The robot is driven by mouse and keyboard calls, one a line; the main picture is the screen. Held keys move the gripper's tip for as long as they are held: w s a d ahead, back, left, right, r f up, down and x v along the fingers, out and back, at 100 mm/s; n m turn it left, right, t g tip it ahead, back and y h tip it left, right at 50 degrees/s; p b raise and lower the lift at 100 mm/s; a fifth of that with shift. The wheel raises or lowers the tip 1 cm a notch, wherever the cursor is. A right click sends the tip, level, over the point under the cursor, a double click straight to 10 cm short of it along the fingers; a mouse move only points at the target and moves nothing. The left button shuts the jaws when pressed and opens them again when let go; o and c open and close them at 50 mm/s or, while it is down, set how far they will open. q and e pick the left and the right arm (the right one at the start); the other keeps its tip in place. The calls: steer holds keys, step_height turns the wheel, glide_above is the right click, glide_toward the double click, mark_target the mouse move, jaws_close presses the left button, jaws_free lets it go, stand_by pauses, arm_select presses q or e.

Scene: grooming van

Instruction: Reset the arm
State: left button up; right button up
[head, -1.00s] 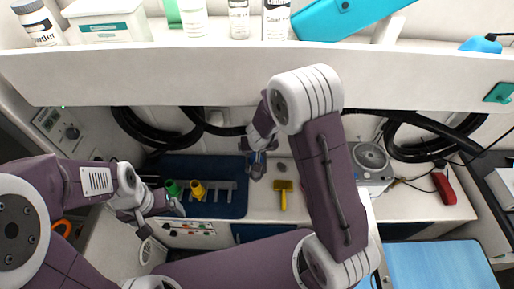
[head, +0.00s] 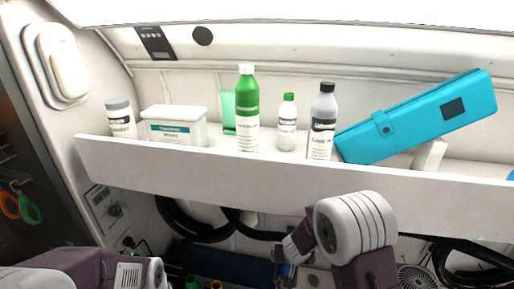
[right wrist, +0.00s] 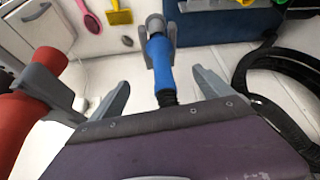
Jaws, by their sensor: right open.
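My right gripper (head: 284,268) hangs below the front of the shelf in the head view, small and partly cut off. In the right wrist view my right gripper (right wrist: 160,80) is open, its two grey fingers spread wide. A blue-handled tool (right wrist: 160,65) with a dark grey end and a black ribbed base shows between the fingers, with gaps on both sides. I cannot tell its depth relative to the fingertips. Part of my left arm shows at the lower left of the head view; its gripper is out of the frame.
A white shelf (head: 230,190) carries several bottles, a wipes tub (head: 174,126) and a tilted turquoise case (head: 418,118). In the right wrist view, a red object (right wrist: 18,125) is close on the left and black hose (right wrist: 275,120) on the right. A pink brush (right wrist: 88,17) lies farther back.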

step_height(320, 180, down, 10)
steer(key=s+d+n+t+y+b, duration=0.1)
steer(key=s+d+n+b, duration=0.1)
steer(key=b, duration=1.5)
steer(key=s+f+g+b, duration=0.1)
steer(key=s+f+g, duration=0.1)
steer(key=s, duration=0.6)
steer(key=s+d+f+g+b, duration=0.1)
steer(key=s+f+g, duration=0.2)
steer(key=s, duration=0.6)
steer(key=shift+s+f+m, duration=0.2)
steer(key=shift+f+m, duration=0.1)
steer(key=shift+f, duration=0.1)
